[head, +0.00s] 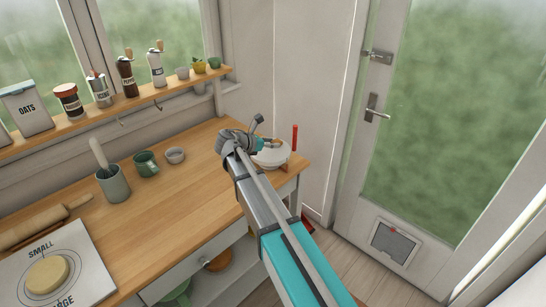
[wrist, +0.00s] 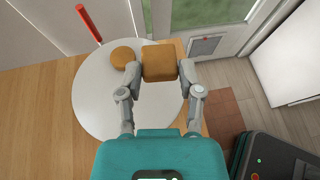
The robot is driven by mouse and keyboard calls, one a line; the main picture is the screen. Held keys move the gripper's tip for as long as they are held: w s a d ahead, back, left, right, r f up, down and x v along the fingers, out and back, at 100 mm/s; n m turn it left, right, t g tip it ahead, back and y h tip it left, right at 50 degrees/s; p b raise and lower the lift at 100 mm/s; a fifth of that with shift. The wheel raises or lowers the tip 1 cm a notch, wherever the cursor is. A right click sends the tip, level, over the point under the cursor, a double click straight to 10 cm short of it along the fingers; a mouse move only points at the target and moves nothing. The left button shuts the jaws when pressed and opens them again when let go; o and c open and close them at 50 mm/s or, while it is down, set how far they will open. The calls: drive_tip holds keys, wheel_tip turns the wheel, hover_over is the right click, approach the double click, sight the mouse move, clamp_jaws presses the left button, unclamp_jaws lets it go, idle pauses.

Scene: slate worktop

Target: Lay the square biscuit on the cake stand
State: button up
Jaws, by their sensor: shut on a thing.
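The square biscuit (wrist: 160,62) is golden brown and sits between the fingertips of my gripper (wrist: 159,75), which is shut on it. The cake stand (wrist: 98,105) is a round white plate, seen from above in the wrist view. The biscuit is over the right far part of the plate; I cannot tell whether it touches. In the head view the cake stand (head: 271,159) stands at the far right corner of the worktop, partly hidden by my arm and gripper.
A round biscuit (wrist: 123,56) lies on the stand, just left of the square one. A red upright stick (head: 294,138) stands behind the stand. A small bowl (head: 175,155), green mug (head: 146,163) and utensil pot (head: 113,185) are further left. The worktop between is clear.

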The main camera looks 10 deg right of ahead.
sight(272, 156)
drive_tip(key=shift+w+d+f, duration=0.1)
drive_tip(key=shift+w+f, duration=0.25)
drive_tip(key=shift+f, duration=0.1)
drive_tip(key=shift+w+d+f+b, duration=0.15)
drive_tip(key=shift+w+f+b, duration=0.3)
drive_tip(key=shift+f+b, duration=0.45)
drive_tip(key=shift+s+f+b, duration=0.1)
drive_tip(key=shift+f+b, duration=1)
drive_tip(key=shift+b, duration=0.2)
drive_tip(key=shift+f, duration=0.15)
drive_tip(key=o, duration=0.8)
drive_tip(key=shift+r, duration=0.25)
